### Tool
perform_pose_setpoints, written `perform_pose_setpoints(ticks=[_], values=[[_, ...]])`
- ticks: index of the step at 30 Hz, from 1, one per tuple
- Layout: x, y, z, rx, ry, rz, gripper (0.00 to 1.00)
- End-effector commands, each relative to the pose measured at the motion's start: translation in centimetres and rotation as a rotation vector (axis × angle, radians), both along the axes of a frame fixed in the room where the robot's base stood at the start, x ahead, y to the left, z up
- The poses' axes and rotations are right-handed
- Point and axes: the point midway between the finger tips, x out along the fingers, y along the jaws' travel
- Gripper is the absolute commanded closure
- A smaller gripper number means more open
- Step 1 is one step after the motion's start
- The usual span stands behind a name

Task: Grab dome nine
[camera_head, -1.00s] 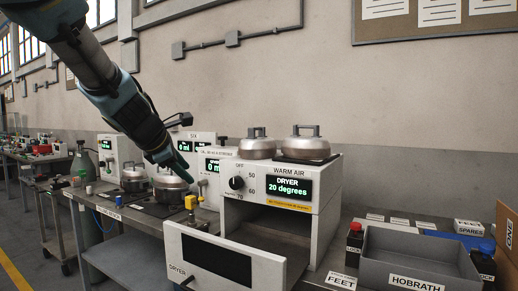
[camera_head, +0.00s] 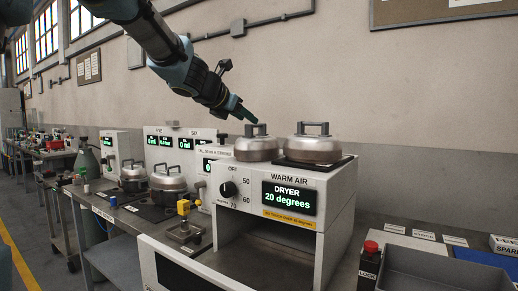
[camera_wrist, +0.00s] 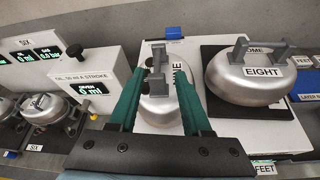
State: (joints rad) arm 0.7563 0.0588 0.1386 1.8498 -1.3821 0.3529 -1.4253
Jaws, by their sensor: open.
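Two silver domes with grey bar handles sit on top of the dryer (camera_head: 270,180). The left dome (camera_head: 257,150) lies under my gripper (camera_head: 246,115). In the wrist view this dome (camera_wrist: 160,108) has a label mostly hidden by a finger; only its last letters, like "NE", show. The right dome (camera_head: 313,149) reads EIGHT in the wrist view (camera_wrist: 247,83). My gripper (camera_wrist: 157,75) is open and empty, its green fingers to either side of the left dome's handle as seen from the wrist. The fingertips appear just above the handle in the head view.
The dryer reads 20 degrees and its front door (camera_head: 170,268) hangs open. Lidded pots (camera_head: 168,180) and a yellow-topped fitting (camera_head: 184,210) stand on the bench at left. A grey bin (camera_head: 425,270) and a red LOCK button (camera_head: 370,248) are at right.

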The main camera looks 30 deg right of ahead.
Motion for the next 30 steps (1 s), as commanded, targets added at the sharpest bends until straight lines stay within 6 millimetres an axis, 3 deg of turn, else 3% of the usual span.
perform_pose_setpoints(ticks=[18, 28, 30], values=[[3.9, -5.3, -2.8, 0.003, -0.001, 0.0, 0.52], [4.3, -5.8, -3.1, 0.002, -0.001, 0.0, 0.52], [4.3, -5.8, -3.1, 0.002, -0.001, 0.0, 0.59]])
